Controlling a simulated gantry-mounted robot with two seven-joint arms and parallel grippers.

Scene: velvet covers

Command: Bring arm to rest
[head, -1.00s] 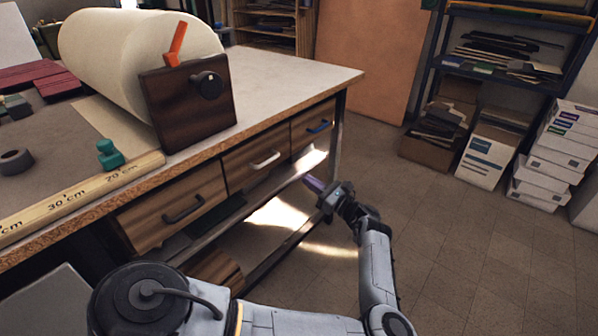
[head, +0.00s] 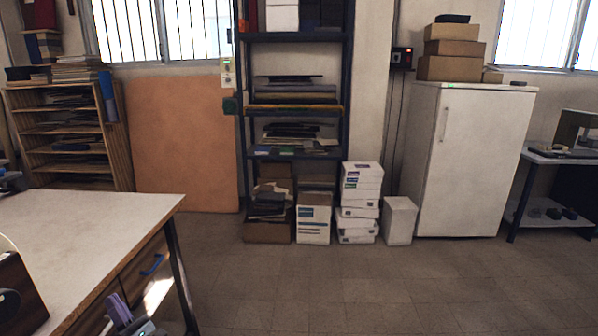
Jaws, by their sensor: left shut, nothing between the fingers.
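My left gripper (head: 119,311) shows at the bottom left of the head view. Its purple fingers point up and are shut with nothing between them. It is in front of the workbench (head: 95,215), near the drawer with the blue handle (head: 151,265). The rest of that arm is cut off by the bottom edge. My right gripper is not in view.
A wooden box (head: 22,300) with a dark knob stands on the bench at the left edge. Shelves (head: 295,100), stacked white boxes (head: 360,200) and a white fridge (head: 465,160) line the far wall. The tiled floor (head: 390,290) between is clear.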

